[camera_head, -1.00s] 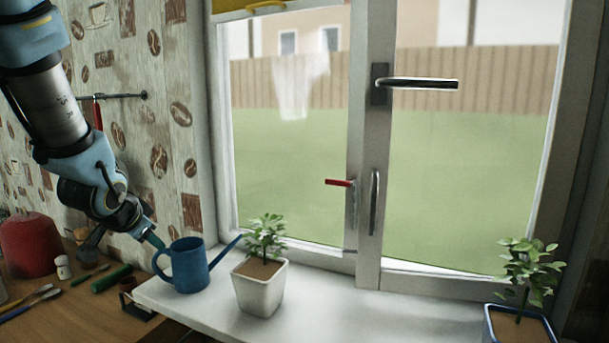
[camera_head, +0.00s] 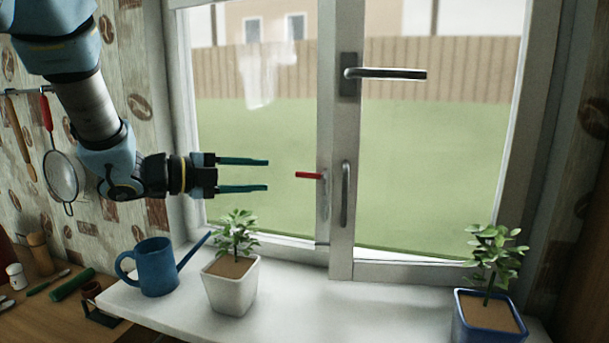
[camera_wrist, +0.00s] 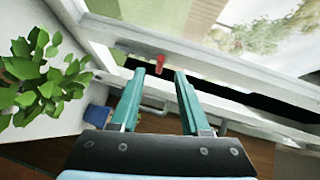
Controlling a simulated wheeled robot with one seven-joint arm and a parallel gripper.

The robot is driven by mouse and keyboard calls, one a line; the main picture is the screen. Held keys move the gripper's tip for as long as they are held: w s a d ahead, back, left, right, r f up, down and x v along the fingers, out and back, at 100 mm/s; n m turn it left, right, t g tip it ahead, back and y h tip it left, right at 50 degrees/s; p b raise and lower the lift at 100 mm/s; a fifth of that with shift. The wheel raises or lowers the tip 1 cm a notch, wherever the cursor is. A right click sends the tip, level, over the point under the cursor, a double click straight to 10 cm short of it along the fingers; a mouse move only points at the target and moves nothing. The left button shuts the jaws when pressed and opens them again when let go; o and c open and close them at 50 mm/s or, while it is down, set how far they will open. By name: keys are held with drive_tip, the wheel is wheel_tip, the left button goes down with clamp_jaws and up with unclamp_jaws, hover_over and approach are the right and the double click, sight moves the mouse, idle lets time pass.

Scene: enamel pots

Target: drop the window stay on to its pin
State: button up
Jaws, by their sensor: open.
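The window stay (camera_head: 324,198) appears to be the slim grey metal bar on the middle window post, with a red grip (camera_head: 308,176) pointing left from its top. Its pin cannot be made out for certain. My gripper (camera_head: 267,175) is level, open and empty, its two teal fingers pointing right at the red grip, a short gap left of it in the head view. In the wrist view the red grip (camera_wrist: 160,63) shows between and just beyond the open fingertips (camera_wrist: 160,75).
A white-potted plant (camera_head: 230,285) and a blue watering can (camera_head: 157,268) stand on the sill (camera_head: 300,308) below my gripper. A blue-potted plant (camera_head: 490,315) is at right. A black handle (camera_head: 385,74) and grey pull (camera_head: 346,195) stick out near the stay. The middle sill is clear.

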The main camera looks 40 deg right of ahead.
sight(303, 174)
drive_tip(key=shift+m+g, duration=0.4)
drive_tip(key=shift+m, duration=0.1)
drive_tip(key=p+x, duration=0.1)
drive_tip(key=x, duration=0.2)
drive_tip(key=p+x, duration=0.1)
drive_tip(key=x, duration=0.3)
drive_tip(key=s+p+x, duration=0.1)
drive_tip(key=p+x, duration=0.1)
drive_tip(key=x, duration=0.1)
drive_tip(key=shift+s+d+r, duration=0.1)
drive_tip(key=shift+s+r, duration=0.05)
drive_tip(key=shift+r, duration=0.1)
drive_tip(key=shift+d+f, duration=0.15)
drive_tip(key=shift+d, duration=0.25)
clamp_jaws()
